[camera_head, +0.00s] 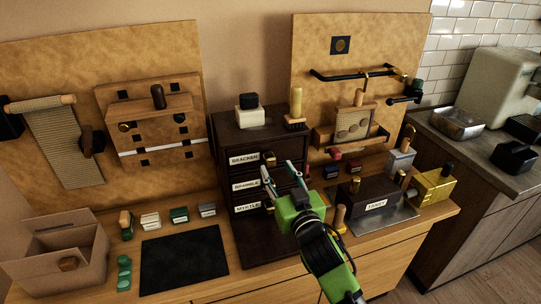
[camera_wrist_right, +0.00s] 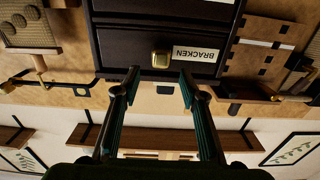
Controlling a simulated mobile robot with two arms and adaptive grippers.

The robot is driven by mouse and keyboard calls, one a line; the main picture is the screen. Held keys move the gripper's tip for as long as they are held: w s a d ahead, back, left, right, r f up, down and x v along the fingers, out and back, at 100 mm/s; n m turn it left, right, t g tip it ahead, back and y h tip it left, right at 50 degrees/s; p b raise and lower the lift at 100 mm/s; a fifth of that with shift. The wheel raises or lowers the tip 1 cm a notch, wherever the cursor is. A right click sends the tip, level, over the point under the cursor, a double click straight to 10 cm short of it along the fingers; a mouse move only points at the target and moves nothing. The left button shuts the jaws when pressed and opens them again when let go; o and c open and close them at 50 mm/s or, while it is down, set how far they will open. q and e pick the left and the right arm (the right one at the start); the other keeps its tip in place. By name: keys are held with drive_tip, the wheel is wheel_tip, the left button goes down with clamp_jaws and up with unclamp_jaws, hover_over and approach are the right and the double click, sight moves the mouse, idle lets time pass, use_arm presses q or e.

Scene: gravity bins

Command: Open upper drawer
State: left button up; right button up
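A dark brown drawer cabinet (camera_head: 230,138) stands on the wooden counter, with drawers labelled BRACKEN, BRAMBLE and MYRTLE from top to bottom. The upper drawer (camera_head: 237,160) is BRACKEN and looks shut. It appears upside down in the right wrist view (camera_wrist_right: 120,47), with its brass knob (camera_wrist_right: 161,59) between and just beyond my fingertips. My right gripper (camera_head: 279,172) is open and empty in front of the cabinet; it also shows in the right wrist view (camera_wrist_right: 160,73). It partly hides the cabinet's right side and the lower drawers' knobs. My left gripper is not in view.
A white block with a black top (camera_head: 250,115) and a brush (camera_head: 295,112) stand on the cabinet. A black mat (camera_head: 184,261) and an open cardboard box (camera_head: 60,255) lie left. A dark TANSY box (camera_head: 376,204) and a yellow block (camera_head: 432,187) stand right.

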sight(272, 161)
drive_tip(key=x, duration=0.6)
drive_tip(key=shift+w+a+p, duration=0.1)
drive_tip(key=shift+w+p, duration=0.25)
drive_tip(key=shift+p, duration=0.05)
clamp_jaws()
